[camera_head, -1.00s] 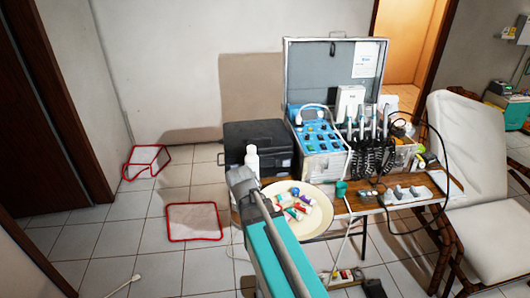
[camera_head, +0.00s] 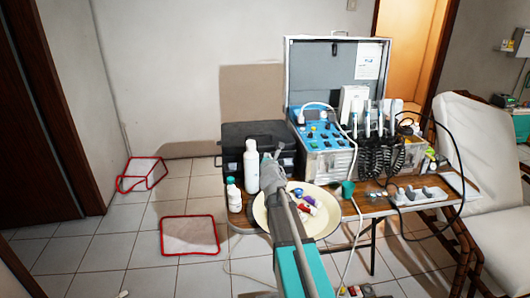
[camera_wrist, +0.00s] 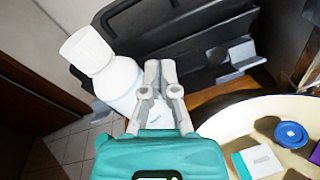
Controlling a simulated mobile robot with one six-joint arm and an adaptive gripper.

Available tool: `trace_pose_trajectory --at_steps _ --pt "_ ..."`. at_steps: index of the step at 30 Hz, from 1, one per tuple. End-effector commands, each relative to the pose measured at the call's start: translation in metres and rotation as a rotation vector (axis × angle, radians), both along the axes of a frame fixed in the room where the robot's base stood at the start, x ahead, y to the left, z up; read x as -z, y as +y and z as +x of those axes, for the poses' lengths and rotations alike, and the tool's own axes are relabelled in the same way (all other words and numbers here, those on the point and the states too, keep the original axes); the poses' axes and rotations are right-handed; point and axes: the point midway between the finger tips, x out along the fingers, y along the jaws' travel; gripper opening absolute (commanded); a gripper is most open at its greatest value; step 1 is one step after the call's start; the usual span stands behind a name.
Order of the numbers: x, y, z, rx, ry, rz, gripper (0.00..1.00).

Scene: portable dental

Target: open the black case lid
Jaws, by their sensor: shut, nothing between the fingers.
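The black case (camera_head: 240,131) stands on the table's left end, with its lid down. In the wrist view the case (camera_wrist: 210,25) fills the upper middle, with a grey latch on its front face. My gripper (camera_head: 273,158) is in front of the case, with its fingers pointing toward it. In the wrist view its fingertips (camera_wrist: 160,66) are together with nothing held. The fingers overlap the case front in the picture; I cannot tell whether they touch it. The arm and a white bottle hide part of the case front.
The tall white bottle (camera_head: 251,166) stands just left of my gripper and close to it in the wrist view (camera_wrist: 120,82). A smaller bottle (camera_head: 233,196) is beside it. A cream plate (camera_head: 328,219) with small items lies below right. An open dental unit (camera_head: 322,133) stands right of the case.

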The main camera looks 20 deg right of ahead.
Motion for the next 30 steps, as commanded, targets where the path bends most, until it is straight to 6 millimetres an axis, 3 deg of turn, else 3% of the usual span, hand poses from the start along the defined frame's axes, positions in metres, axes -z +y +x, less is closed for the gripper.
trace_pose_trajectory --at_steps 3,9,23,30 --pt "0.005 -0.009 0.009 -0.044 -0.013 -0.179 0.00" --pt "0.002 -0.013 0.014 -0.083 -0.023 -0.350 0.00" --pt "0.000 -0.015 0.015 -0.087 -0.023 -0.382 0.00" --pt "-0.001 -0.018 0.027 -0.087 -0.023 -0.382 0.00"
